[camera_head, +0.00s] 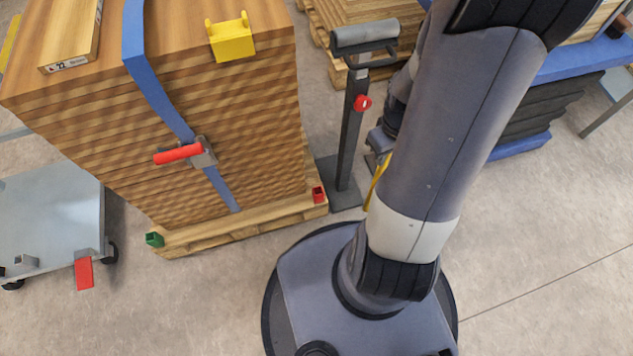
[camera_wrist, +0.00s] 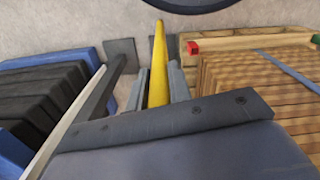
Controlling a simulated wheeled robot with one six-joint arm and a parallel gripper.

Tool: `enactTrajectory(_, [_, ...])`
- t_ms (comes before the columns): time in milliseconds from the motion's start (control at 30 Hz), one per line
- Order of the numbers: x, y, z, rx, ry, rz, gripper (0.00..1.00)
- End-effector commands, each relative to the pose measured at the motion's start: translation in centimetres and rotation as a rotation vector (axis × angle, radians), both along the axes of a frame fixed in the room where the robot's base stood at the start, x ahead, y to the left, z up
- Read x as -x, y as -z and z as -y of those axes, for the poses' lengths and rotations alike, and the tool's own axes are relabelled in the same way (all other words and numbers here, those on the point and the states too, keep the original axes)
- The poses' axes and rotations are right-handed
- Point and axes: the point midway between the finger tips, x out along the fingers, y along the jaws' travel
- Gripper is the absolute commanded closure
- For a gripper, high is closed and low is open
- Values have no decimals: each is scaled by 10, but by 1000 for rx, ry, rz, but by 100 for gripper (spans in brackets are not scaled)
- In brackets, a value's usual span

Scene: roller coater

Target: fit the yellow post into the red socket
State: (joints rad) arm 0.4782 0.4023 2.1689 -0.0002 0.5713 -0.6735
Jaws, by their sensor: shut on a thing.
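The yellow post (camera_head: 378,182) is a slim rod that shows partly beside my arm in the head view. In the wrist view the yellow post (camera_wrist: 159,60) extends away from between my gripper's fingers (camera_wrist: 158,88), which are shut on it. In the head view my gripper (camera_head: 382,142) is largely hidden behind my arm and appears to the right of the roller stand. The small red socket (camera_head: 318,194) is on the near right corner of the wooden pallet. The red socket (camera_wrist: 193,47) is right of the post's far end in the wrist view, apart from it in the picture.
A roller stand (camera_head: 349,130) with a red knob stands close by, between the strapped wood stack (camera_head: 200,130) and my gripper. A green socket (camera_head: 154,240) is on the pallet's left corner. A grey cart (camera_head: 50,215) stands left. The front floor is clear.

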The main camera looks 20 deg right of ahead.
Motion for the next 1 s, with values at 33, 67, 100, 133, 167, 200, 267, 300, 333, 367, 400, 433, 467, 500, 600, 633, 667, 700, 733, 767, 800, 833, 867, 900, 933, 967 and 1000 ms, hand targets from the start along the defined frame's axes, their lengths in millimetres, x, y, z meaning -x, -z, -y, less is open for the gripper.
enactTrajectory(33, [-4, 0, -4, 1, -5, 1, 100])
enactTrajectory(67, [-7, 0, -7, 0, -6, 1, 100])
enactTrajectory(100, [-12, -1, -12, 0, -8, 0, 100])
enactTrajectory(133, [-16, -1, -16, 0, -9, 1, 100])
enactTrajectory(167, [-20, -1, -20, 1, -10, 1, 100])
enactTrajectory(200, [-26, -1, -26, 1, -10, 2, 100])
enactTrajectory(267, [-35, -1, -35, 1, -10, 2, 100])
enactTrajectory(300, [-41, -1, -41, 1, -10, 1, 100])
enactTrajectory(333, [-45, 0, -46, 0, -10, 1, 100])
enactTrajectory(367, [-50, -1, -50, 0, -9, 1, 100])
enactTrajectory(400, [-57, -1, -57, 1, -9, 2, 100])
enactTrajectory(433, [-61, -1, -62, 1, -9, 1, 100])
enactTrajectory(467, [-66, 0, -67, 1, -9, 2, 100])
enactTrajectory(500, [-74, 0, -74, 1, -9, 1, 100])
enactTrajectory(600, [-91, 0, -91, 1, -8, 2, 100])
enactTrajectory(633, [-96, 0, -96, 1, -8, 2, 100])
enactTrajectory(667, [-101, -1, -102, 1, -7, 2, 100])
enactTrajectory(700, [-107, 0, -108, 0, -7, 0, 100])
enactTrajectory(733, [-112, -1, -113, 1, -6, 2, 100])
enactTrajectory(767, [-117, -1, -117, 1, -6, 2, 100])
enactTrajectory(800, [-123, -1, -123, 1, -5, 2, 100])
enactTrajectory(833, [-126, 0, -127, 0, -6, 0, 100])
enactTrajectory(867, [-126, 7, -127, 0, -2, -1, 100])
enactTrajectory(900, [-125, 13, -126, 0, 0, -1, 100])
enactTrajectory(933, [-125, 16, -125, 0, 0, -1, 100])
enactTrajectory(967, [-125, 18, -125, 0, 1, 0, 100])
enactTrajectory(1000, [-125, 21, -125, 0, 0, 0, 100])
